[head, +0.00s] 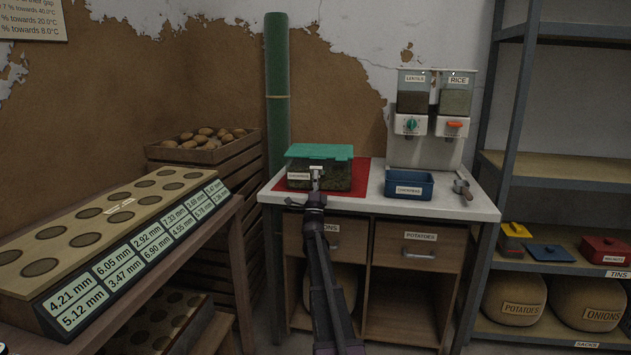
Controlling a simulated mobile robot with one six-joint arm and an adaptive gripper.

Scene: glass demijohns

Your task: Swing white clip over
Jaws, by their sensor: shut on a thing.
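A clear container (338,182) with dark contents and a green lid (330,151) stands on a red mat (359,169) on the white counter. A small white clip (316,169) shows at the middle of its front, just under the lid's edge. My gripper (316,182) reaches up from below and is shut on the clip. The fingertips are small in view and hide part of the clip and the container's front. A white label (298,176) is on the front left of the container.
A blue labelled tray (409,193) and a metal scoop (463,189) lie to the right on the counter (479,206). Lentil and rice dispensers (433,115) stand behind. A green roll (277,90) and a potato crate (205,150) are at left. The counter's front right is clear.

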